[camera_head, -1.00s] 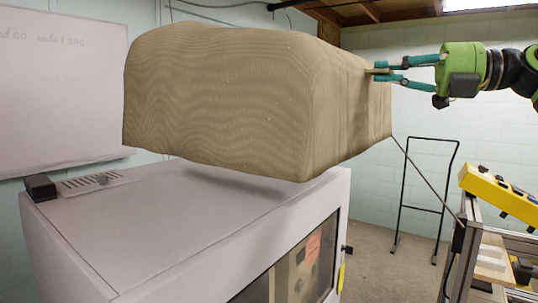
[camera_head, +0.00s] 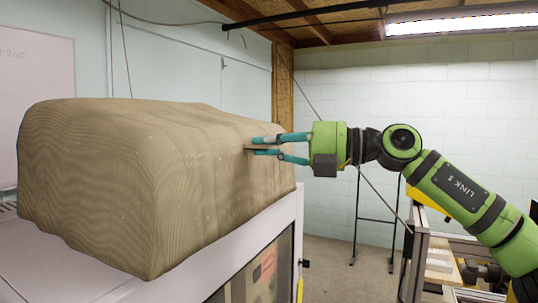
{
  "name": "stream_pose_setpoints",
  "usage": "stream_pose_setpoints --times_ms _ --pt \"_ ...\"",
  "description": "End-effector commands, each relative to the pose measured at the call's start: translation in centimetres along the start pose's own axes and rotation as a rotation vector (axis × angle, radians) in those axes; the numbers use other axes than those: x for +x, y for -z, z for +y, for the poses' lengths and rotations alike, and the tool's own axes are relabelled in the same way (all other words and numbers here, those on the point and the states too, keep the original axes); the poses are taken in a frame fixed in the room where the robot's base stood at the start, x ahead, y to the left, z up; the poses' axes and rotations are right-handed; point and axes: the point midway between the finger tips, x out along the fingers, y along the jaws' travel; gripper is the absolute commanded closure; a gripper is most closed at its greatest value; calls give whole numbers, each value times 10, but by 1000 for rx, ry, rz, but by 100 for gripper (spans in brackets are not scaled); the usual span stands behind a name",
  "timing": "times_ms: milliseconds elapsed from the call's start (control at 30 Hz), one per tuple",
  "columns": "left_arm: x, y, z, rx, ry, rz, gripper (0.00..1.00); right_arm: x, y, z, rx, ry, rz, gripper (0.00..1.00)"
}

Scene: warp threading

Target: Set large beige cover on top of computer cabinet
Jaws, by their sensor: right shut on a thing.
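The large beige cover (camera_head: 100,180) is a boxy, finely striped fabric shape in the left half of the head view. It is over the white top of the computer cabinet (camera_head: 215,262), close to its surface; whether its far underside touches cannot be told. My right gripper (camera_head: 254,147) comes in from the right, with its teal fingers shut on the cover's right side near the upper edge. The cabinet's front has a dark window panel, partly cut off by the bottom edge. My left gripper is not in view.
A black metal stand (camera_head: 375,215) is by the pale brick wall (camera_head: 400,85) behind my right arm. A metal-framed bench (camera_head: 415,262) with items on it stands at lower right. A whiteboard (camera_head: 35,85) hangs at far left. Floor shows between cabinet and bench.

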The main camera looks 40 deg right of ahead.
Motion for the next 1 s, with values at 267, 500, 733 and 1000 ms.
stream_pose_setpoints --times_ms 267,500,733,1000 --pt "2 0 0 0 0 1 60 -1 0 -3 -2 -4 -1 100" --pt "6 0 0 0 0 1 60 0 0 -8 0 -1 0 76" --pt "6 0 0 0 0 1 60 0 0 -8 0 0 0 64" --pt "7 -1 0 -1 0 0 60 -4 -1 -6 -1 -1 -2 64"
